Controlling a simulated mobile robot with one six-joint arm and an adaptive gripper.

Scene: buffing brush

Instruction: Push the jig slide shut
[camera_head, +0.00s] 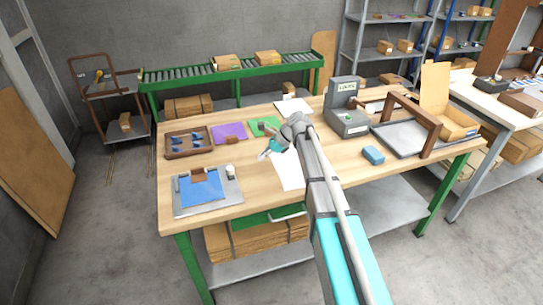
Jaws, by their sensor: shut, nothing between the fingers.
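A flat grey fixture (178,203) lies at the left front corner of the table. A blue plate (203,190) lies on it, with a small brown block at its back edge. It looks like the jig, but I cannot tell for sure which part is the slide or how far open it is. My gripper (264,154) is shut and empty above the middle of the table, beside a white sheet (288,172). It is behind and to the right of the grey fixture, clearly apart from it. My arm hides part of the table's middle and front.
A brown tray with blue parts (188,154), a purple mat (229,134) and a green mat (262,126) lie behind the fixture. A grey machine (347,122), a blue block (373,155) and a brown frame (432,130) stand at right. Bare tabletop lies right of the fixture.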

